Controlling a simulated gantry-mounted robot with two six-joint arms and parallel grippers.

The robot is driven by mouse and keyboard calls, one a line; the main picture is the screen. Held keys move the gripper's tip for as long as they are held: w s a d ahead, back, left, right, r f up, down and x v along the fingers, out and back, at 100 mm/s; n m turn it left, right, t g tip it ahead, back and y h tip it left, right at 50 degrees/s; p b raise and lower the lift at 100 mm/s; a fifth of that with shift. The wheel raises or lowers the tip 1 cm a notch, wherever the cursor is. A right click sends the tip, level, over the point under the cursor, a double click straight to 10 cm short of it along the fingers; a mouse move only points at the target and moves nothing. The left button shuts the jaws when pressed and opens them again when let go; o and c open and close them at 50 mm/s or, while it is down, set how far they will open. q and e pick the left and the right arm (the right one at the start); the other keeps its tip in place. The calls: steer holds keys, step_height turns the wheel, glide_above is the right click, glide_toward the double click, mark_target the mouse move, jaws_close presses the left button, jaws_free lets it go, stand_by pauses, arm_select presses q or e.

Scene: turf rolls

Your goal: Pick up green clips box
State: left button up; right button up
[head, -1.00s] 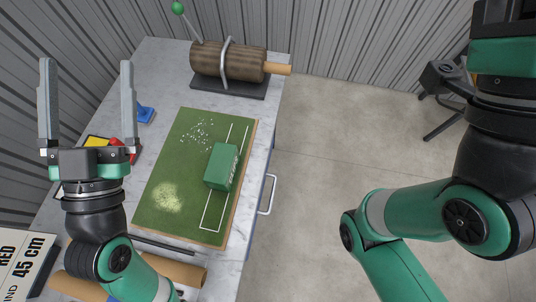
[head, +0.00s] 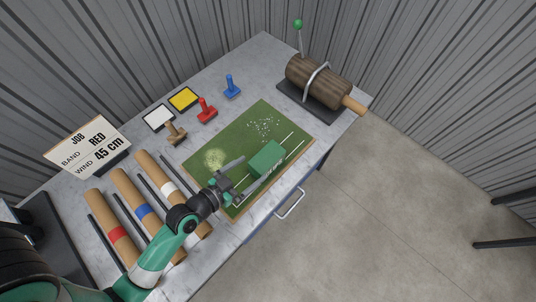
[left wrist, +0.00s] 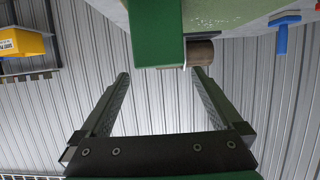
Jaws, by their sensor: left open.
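The green clips box (head: 266,158) sits on the green turf mat (head: 215,150), near its right side, beside a white line. My left gripper (head: 262,164) is open, low over the mat at the box's near end. Its two fingers point toward the box, spread apart. In the left wrist view the box (left wrist: 155,35) fills the top centre, and the open fingers (left wrist: 160,74) have nothing gripped between them. I cannot tell whether a finger touches the box. My right gripper is not in view.
A wooden roller (head: 318,82) on a dark base stands at the back right. Red (head: 207,110), blue (head: 232,86) and tan (head: 174,132) stamps stand behind the mat. Banded tubes (head: 135,208) lie at front left by a job sign (head: 88,146). Open floor lies right.

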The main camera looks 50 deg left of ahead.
mark_target(266, 156)
arm_select(q)
steer(key=x, duration=0.3)
steer(key=shift+w, duration=0.15)
steer(key=x, duration=0.5)
steer(key=shift+w+a+r+b, duration=0.1)
steer(key=shift+w+r+b, duration=0.1)
steer(key=shift+r+b, duration=0.1)
jaws_close()
steer(key=shift+r, duration=0.1)
